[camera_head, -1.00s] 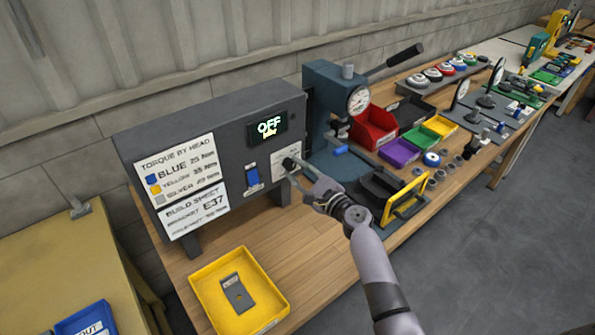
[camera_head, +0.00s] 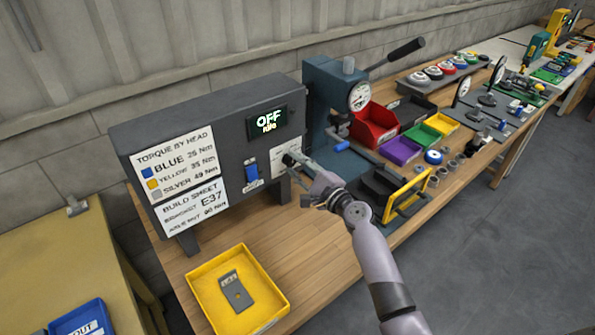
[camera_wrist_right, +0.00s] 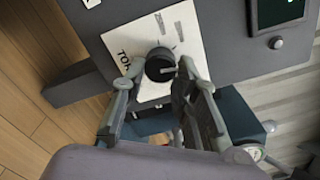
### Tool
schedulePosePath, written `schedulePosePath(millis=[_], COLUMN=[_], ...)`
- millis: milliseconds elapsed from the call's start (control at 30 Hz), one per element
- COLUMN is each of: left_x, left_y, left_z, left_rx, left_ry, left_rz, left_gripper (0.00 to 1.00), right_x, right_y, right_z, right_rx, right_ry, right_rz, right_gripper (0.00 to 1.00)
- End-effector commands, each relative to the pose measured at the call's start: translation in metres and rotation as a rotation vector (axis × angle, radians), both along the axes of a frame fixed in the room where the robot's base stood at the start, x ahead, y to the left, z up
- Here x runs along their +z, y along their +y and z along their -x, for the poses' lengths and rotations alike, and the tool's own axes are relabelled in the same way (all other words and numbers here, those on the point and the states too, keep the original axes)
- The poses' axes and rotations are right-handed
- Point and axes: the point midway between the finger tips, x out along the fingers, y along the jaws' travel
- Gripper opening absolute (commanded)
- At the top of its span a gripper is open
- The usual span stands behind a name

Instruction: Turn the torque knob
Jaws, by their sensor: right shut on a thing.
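The torque knob (camera_wrist_right: 160,66) is a round black knob on a white label plate (camera_wrist_right: 200,32) on the front of the grey control box (camera_head: 230,118). In the right wrist view it sits between my right gripper's two fingers (camera_wrist_right: 163,82). In the head view my right gripper (camera_head: 297,163) reaches the box front, is shut on the knob and hides most of it. The display (camera_head: 266,123) reads OFF, with smaller text below. A blue switch (camera_head: 250,169) is left of the knob. My left gripper is not in view.
A dark blue press (camera_head: 335,110) with a gauge stands right of the box. A yellow tray (camera_head: 200,295) holding a grey plate is in front of the box. A black and yellow fixture (camera_head: 408,196) lies right of my arm. The bench between tray and arm is clear.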

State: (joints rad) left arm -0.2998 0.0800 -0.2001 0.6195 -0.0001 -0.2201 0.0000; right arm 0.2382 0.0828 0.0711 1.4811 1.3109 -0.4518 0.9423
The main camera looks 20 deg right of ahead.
Motion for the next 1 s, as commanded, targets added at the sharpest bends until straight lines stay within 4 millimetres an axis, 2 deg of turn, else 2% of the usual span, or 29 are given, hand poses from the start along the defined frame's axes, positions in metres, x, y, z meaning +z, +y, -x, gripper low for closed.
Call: schedulePosePath(millis=[33,400,1000], left_x=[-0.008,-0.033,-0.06], left_y=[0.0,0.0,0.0], left_z=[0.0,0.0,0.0], left_rx=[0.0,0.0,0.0], left_ry=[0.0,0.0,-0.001], left_rz=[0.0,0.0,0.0], left_gripper=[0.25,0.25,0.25], right_x=[-0.004,-0.003,-0.001], right_y=[0.0,0.0,0.0], right_z=[0.0,0.0,0.0], right_rx=[0.002,0.002,0.004], right_ry=[-0.015,-0.136,-0.329], right_rz=[0.046,0.377,0.914], right_gripper=[0.0,0.0,0.0])
